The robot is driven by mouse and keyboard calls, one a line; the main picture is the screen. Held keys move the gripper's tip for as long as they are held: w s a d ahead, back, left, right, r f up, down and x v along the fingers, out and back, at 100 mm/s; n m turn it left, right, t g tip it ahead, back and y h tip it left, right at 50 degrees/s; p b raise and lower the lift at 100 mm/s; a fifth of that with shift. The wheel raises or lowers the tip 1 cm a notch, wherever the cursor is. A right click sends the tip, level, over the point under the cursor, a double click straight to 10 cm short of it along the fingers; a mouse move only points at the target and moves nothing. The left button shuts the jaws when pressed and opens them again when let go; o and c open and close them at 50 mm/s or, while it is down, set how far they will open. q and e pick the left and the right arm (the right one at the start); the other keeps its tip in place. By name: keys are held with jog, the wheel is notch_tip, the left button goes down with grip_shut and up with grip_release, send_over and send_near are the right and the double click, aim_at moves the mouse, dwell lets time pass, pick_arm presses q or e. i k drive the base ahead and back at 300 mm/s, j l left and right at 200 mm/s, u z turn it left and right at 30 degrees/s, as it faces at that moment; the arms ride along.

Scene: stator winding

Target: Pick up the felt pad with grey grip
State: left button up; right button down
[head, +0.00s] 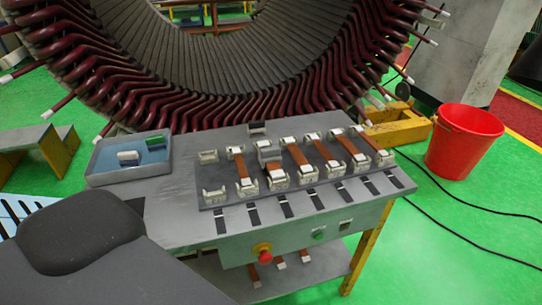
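A grey block (269,154) sits among the copper-brown bars on the fixture plate, at the third position from the left. A small dark block (257,128) with a pale base stands at the plate's back edge. In the tray (108,178) at the left of the bench lie a whitish block (128,157) and a green block (155,143). I cannot tell for certain which of these is the felt pad with grey grip. Neither of my grippers is in view.
The grey bench (180,215) carries a fixture plate with white clamps, bars and dark strips. A red knob (264,256) and green button (319,235) are on its front. The large stator (200,75) stands behind. A red bucket (462,143) stands at right, with cables on the floor.

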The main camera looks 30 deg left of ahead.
aim_at(269, 155)
jog(key=i+l+u, duration=0.2)
jog(key=u, duration=0.25)
jog(key=i+l+u, duration=0.25)
jog(key=u, duration=0.2)
